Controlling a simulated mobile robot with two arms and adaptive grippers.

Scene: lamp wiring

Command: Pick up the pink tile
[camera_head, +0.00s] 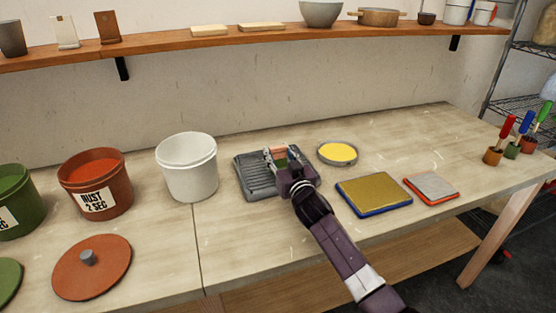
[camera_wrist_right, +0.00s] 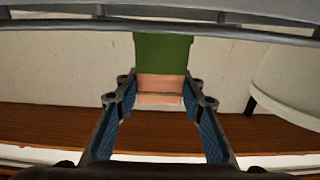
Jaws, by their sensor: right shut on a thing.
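My right gripper (camera_head: 281,158) is shut on a small tile, which shows pink (camera_head: 278,152) in the head view, over the grey ribbed rack (camera_head: 256,182). In the right wrist view the pink part of the tile (camera_wrist_right: 160,84) is between the fingertips of my right gripper (camera_wrist_right: 160,97). A green part (camera_wrist_right: 162,52) extends beyond the pink. Whether the tile touches the rack cannot be told. My left gripper is not in view.
A white bucket (camera_head: 188,170) stands left of the rack. A round dish with yellow contents (camera_head: 338,153), a yellow-topped blue pad (camera_head: 373,195) and a grey-topped orange pad (camera_head: 432,187) are to the right. A rust bucket (camera_head: 95,186) stands further left. A shelf (camera_head: 215,39) runs above.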

